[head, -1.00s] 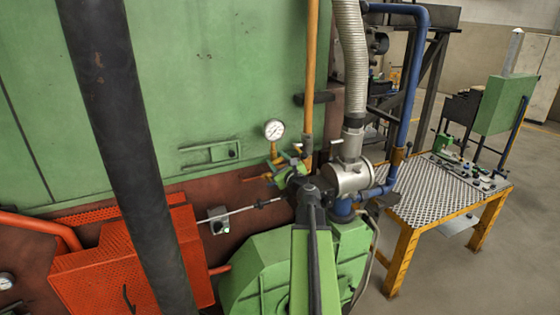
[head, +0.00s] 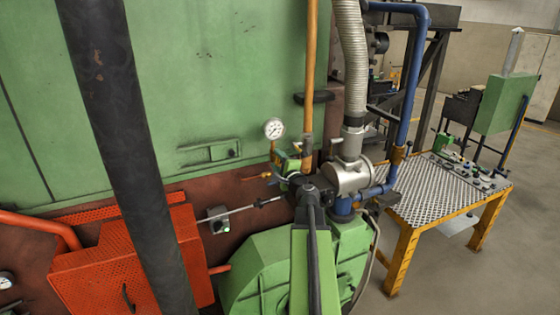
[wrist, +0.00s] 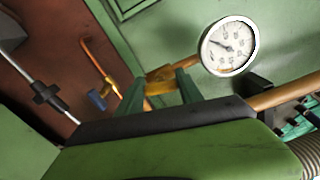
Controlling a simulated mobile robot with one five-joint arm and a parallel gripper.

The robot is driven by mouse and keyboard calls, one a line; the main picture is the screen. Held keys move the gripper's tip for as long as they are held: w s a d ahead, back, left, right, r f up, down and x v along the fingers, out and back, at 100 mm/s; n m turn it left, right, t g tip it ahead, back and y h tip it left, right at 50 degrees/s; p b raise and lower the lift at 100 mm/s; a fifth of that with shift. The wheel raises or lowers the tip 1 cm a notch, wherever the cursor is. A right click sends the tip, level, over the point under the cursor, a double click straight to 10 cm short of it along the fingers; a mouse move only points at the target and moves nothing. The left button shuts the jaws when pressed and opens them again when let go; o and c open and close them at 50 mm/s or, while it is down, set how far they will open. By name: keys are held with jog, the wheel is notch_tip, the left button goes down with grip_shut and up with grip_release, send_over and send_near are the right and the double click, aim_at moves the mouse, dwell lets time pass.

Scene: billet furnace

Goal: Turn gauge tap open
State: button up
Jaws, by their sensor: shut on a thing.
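The pressure gauge (head: 274,129) has a white round dial and stands on a thin brass pipe against the green furnace wall. It shows large in the wrist view (wrist: 229,46). Below it, the yellow-brass gauge tap (wrist: 160,80) sits between the green fingers of my gripper (wrist: 160,91). My gripper is shut on the tap; the fingers partly hide it, and I cannot tell how far it is turned. In the head view my gripper (head: 289,162) is just below and right of the gauge.
A blue-ended copper pipe (wrist: 97,100) is left of the fingers. A yellow upright pipe (head: 309,90) and a silver valve body (head: 348,177) stand close on the right. A rod with a grey box (head: 218,220) is at left. The mesh-topped table (head: 430,196) is farther right.

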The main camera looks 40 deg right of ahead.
jog(key=shift+f+n, duration=0.15)
jog(key=shift+n, duration=1.05)
jog(key=shift+s+a, duration=0.1)
jog(key=o, duration=1.4)
